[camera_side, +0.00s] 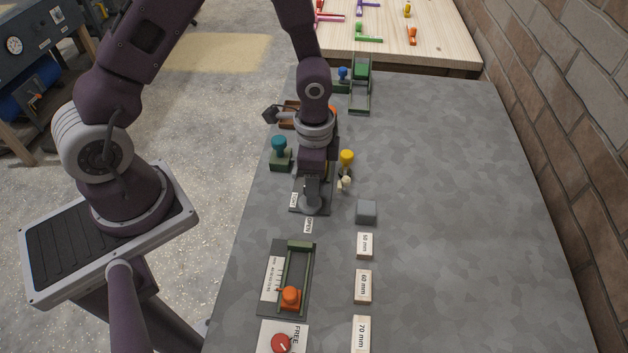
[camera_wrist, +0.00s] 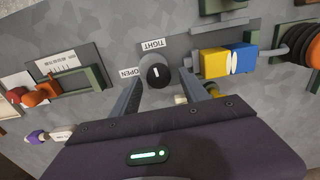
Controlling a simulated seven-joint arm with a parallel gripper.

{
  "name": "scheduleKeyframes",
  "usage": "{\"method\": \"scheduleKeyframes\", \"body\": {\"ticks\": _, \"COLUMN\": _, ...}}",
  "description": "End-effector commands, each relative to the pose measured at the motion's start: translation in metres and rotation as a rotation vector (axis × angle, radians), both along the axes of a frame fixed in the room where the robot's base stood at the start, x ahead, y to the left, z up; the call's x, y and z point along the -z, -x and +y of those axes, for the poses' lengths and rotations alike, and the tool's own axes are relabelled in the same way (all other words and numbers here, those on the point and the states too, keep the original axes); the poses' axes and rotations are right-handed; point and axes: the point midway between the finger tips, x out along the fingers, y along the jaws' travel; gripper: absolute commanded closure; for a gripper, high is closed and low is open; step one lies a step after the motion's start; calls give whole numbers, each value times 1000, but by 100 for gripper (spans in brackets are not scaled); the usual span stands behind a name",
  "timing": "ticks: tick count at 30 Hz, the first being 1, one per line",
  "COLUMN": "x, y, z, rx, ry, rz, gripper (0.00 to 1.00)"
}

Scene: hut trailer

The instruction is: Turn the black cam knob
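The black cam knob (camera_wrist: 157,72) stands on its grey base, with a short white line on its face running roughly up and down the wrist view. A TIGHT label (camera_wrist: 152,44) is above it and an OPEN label (camera_wrist: 127,73) to its left. In the side view the OPEN label (camera_side: 308,225) lies just in front of the knob's base. My gripper (camera_side: 312,187) points down over the knob. In the wrist view its two fingers are spread, one on each side of the knob; I cannot tell whether they touch it. My gripper partly hides the knob in the side view.
An orange-handled slide (camera_side: 291,296) and a red FREE knob (camera_side: 281,343) are in front. A teal knob (camera_side: 279,146) and a yellow knob (camera_side: 347,157) flank my arm. A grey block (camera_side: 366,211) and labelled mm blocks line the right; the table beyond them is clear.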

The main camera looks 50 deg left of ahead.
Motion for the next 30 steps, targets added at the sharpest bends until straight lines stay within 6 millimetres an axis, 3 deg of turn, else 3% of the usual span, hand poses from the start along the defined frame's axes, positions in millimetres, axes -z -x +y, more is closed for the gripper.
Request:
{"method": "scheduleKeyframes", "body": {"ticks": 8, "x": -1, "y": 1, "z": 0, "rx": -1, "ry": 0, "rz": 1, "gripper": 47}}
{"method": "scheduleKeyframes", "body": {"ticks": 19, "x": -64, "y": 0, "z": 0, "rx": -2, "ry": 0, "rz": -3, "gripper": 47}}
{"method": "scheduleKeyframes", "body": {"ticks": 30, "x": -73, "y": 1, "z": 1, "rx": -3, "ry": -4, "rz": -2, "gripper": 47}}
